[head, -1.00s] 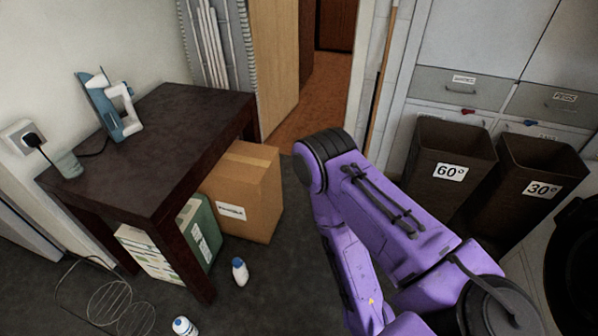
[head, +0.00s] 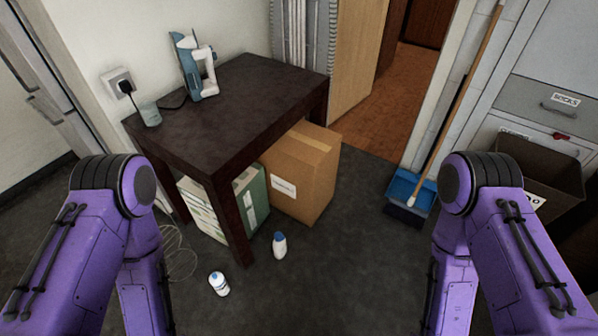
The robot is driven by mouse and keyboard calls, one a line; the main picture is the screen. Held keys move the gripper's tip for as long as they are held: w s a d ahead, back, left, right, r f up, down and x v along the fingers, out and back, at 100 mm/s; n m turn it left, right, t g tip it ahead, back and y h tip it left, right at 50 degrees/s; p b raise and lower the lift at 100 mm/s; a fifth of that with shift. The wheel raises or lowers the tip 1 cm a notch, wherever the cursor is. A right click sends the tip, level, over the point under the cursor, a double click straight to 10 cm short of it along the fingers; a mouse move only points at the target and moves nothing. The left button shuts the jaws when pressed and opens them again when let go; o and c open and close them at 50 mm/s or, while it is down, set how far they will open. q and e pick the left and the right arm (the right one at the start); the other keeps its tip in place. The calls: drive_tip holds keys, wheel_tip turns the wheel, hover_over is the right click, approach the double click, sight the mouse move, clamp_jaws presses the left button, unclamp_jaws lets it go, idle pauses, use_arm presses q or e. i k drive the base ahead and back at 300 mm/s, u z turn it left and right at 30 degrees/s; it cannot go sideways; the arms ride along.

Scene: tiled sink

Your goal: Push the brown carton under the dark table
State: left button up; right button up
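The brown carton (head: 304,178) stands on the dark floor at the right side of the dark table (head: 236,105). Its left part is under the tabletop edge and its right part sticks out toward the doorway. A white label is on its front face. My two purple arms come in at the left and right edges of the head view, well apart from the carton. Both grippers are out of the picture, below its lower edge, so their state is hidden.
Green and white boxes (head: 252,195) stand under the table, left of the carton. Two white bottles with blue caps (head: 279,245) (head: 219,284) are on the floor in front. A blue dustpan (head: 409,190) and broom stand at right.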

sight(300, 169)
drive_tip(key=z, duration=1.65)
drive_tip(key=i, duration=1.95)
drive_tip(key=u, duration=2.9)
drive_tip(key=i, duration=0.45)
drive_tip(key=z, duration=0.05)
